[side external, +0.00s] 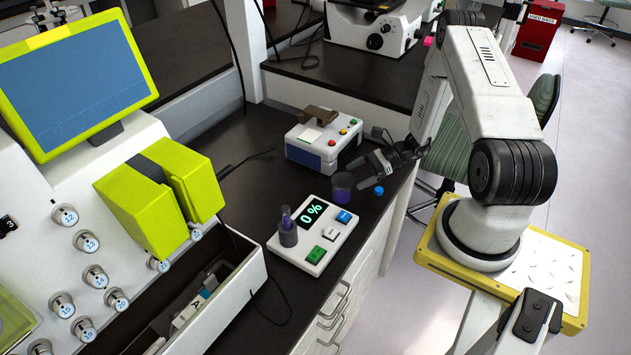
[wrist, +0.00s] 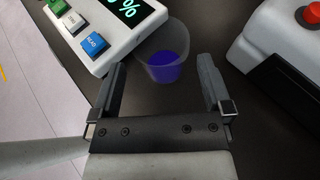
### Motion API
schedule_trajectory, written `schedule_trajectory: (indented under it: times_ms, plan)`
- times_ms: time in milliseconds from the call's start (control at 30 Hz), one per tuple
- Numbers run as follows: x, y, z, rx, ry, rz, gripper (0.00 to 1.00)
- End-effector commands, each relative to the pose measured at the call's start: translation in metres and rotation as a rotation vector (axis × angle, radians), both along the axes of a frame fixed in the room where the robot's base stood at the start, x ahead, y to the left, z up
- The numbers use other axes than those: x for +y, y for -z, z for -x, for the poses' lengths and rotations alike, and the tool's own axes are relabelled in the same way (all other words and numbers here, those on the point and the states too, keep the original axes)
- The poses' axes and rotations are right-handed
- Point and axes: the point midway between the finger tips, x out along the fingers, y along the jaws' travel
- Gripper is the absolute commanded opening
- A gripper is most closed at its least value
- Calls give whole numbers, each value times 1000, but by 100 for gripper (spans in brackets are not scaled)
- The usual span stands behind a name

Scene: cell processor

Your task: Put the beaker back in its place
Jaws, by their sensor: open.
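The beaker (side external: 341,188) is a small clear cup with purple liquid, standing upright on the dark bench. It also shows in the wrist view (wrist: 164,66). My gripper (side external: 362,174) is beside it, low over the bench, on its right in the side view. In the wrist view the open, empty jaws (wrist: 162,78) point at the beaker, which lies centred between and slightly beyond the fingertips. I see no finger pressing on it. The white device with a "0 %" display (side external: 312,232) is left of the beaker, with a purple-filled tube (side external: 287,222) standing in its dark holder.
A white-and-blue box with coloured buttons (side external: 323,143) stands behind the beaker. A small blue cap (side external: 379,190) lies near the bench edge, right of the beaker. A large machine with lime-green parts (side external: 160,195) fills the left.

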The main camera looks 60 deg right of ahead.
Motion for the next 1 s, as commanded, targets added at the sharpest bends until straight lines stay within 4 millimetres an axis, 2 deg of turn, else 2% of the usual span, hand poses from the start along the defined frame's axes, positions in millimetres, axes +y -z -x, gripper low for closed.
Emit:
schedule_trajectory:
  times_ms: [100,300,833,1000]
  plan:
    - [-10,-6,8,-2,2,2,100]
    - [-17,-9,14,0,1,2,100]
    - [-17,-9,14,0,-1,1,100]
    - [-12,-14,12,5,-37,23,100]
